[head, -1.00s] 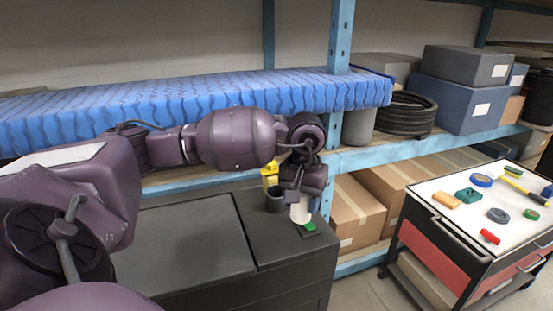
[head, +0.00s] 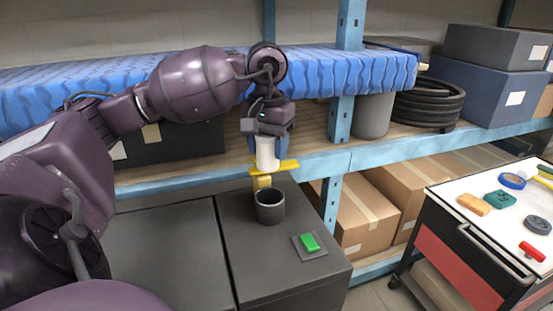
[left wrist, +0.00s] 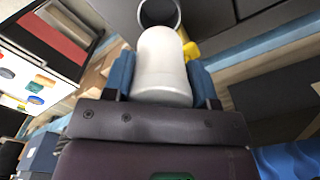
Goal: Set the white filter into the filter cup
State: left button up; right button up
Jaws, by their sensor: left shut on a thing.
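The white filter (head: 267,152) is a pale cylinder held upright in my left gripper (head: 266,138), which is shut on it. In the left wrist view the filter (left wrist: 163,66) sits between the two blue finger pads of the gripper (left wrist: 163,85). The filter cup (head: 270,206) is a dark grey open cup standing on the black cabinet top. The filter is above the cup and apart from it, slightly toward the back in the head view. The cup's rim (left wrist: 160,14) shows beyond the filter's end in the left wrist view. My right gripper does not show.
A yellow part (head: 263,182) stands just behind the cup. A blue shelf edge (head: 215,176) runs behind. A tool cart (head: 480,225) stands at the right.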

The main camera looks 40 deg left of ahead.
aim_at(269, 169)
pick_arm(q)
jog(key=shift+w+a+f+b, duration=0.1)
jog(key=shift+w+f+b, duration=0.1)
jog(key=shift+f, duration=0.35)
jog(key=shift+w+a+f+b, duration=0.1)
jog(key=shift+w+f, duration=0.05)
jog(key=shift+f, duration=0.4)
jog(key=shift+s+d+f, duration=0.1)
jog(key=shift+s+f, duration=0.05)
jog(key=shift+f, duration=0.8)
notch_tip(269, 169, down, 2)
jog(key=shift+f+b, duration=0.1)
jog(key=shift+b, duration=0.35)
jog(key=shift+f, duration=0.75)
jog(key=shift+f, duration=0.1)
